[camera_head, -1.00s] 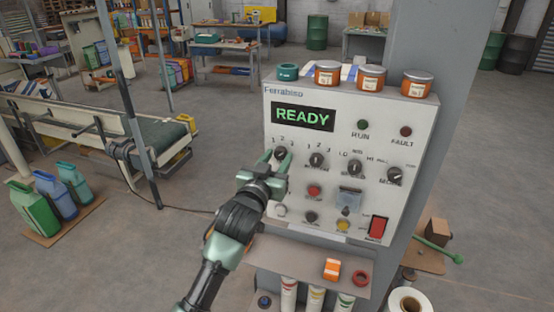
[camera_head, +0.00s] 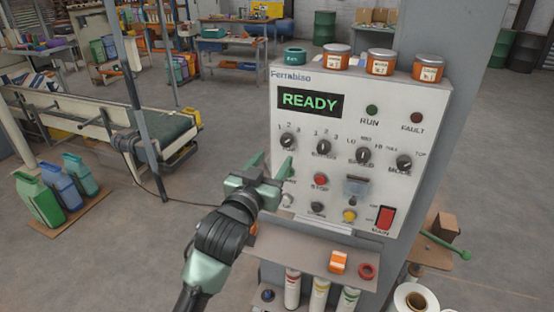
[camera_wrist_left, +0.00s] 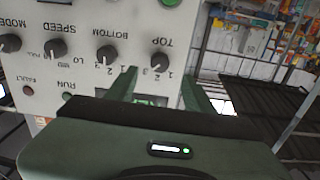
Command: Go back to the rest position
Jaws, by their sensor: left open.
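My left gripper (camera_head: 273,168) is open and empty, in front of the lower left part of the control panel (camera_head: 435,115). Its green fingers point at the panel, below the leftmost black knob (camera_head: 288,141). In the left wrist view the panel appears upside down, with the open fingers (camera_wrist_left: 165,88) in front of it and the TOP knob (camera_wrist_left: 159,62) beyond. The display (camera_head: 312,101) reads READY. A red STOP button (camera_head: 320,180) and a red MAIN switch (camera_head: 385,217) sit to the gripper's right. My right gripper is not seen.
A shelf below holds an orange object (camera_head: 338,262) and a red ring (camera_head: 367,271). Open floor (camera_head: 130,265) lies at lower left.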

